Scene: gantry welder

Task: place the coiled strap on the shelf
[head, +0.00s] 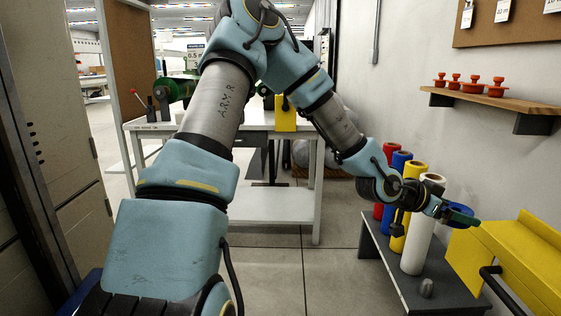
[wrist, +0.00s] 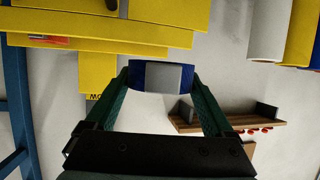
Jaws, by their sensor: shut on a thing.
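The coiled strap (head: 461,210) is blue and sits between the fingers of my gripper (head: 464,217) at the right of the head view. In the wrist view the strap (wrist: 140,77) shows a grey patch in its middle, and the green fingers of my gripper (wrist: 160,79) are shut on it from both sides. The wooden wall shelf (head: 490,99) is above my gripper in the head view, with several red knobbed objects on it. The shelf also shows upside down in the wrist view (wrist: 228,120), apart from the strap.
A yellow machine part (head: 520,258) with a black handle is close to my gripper's right. Red, blue, yellow and white rolls (head: 418,235) stand on a low dark bench (head: 390,266) beside my wrist. A white worktable (head: 270,205) stands behind. The wall above the shelf carries a corkboard (head: 510,22).

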